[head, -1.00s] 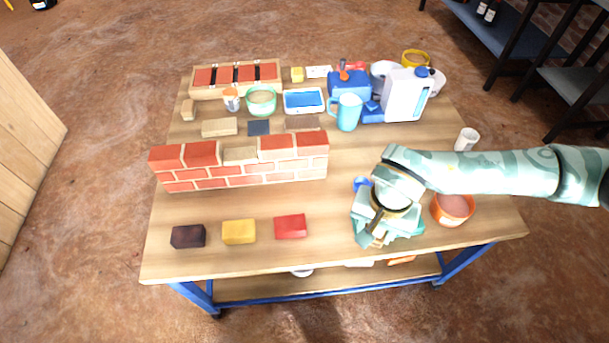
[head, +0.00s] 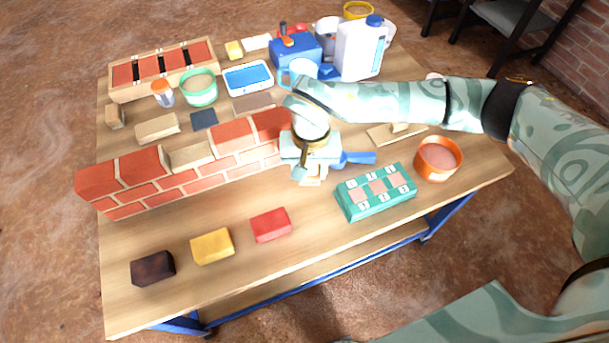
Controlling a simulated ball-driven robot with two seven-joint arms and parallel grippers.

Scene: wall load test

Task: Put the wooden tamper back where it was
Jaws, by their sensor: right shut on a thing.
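My right gripper (head: 311,172) is shut on the wooden tamper (head: 311,182). Only a small pale piece of the tamper shows below the fingers; my gripper and wrist hide the rest. The gripper is just right of the brick wall's (head: 190,160) right end, and I cannot tell whether the tamper touches the table. A teal mould with pinkish filled cells (head: 376,190) lies to the right of and in front of the gripper. My left gripper is not in view.
A blue-handled tool (head: 358,158) lies right beside the gripper. An orange bowl (head: 438,158) and a flat wooden float (head: 398,134) are farther right. Dark, yellow and red blocks (head: 270,224) line the front. A white jug (head: 361,48) stands behind.

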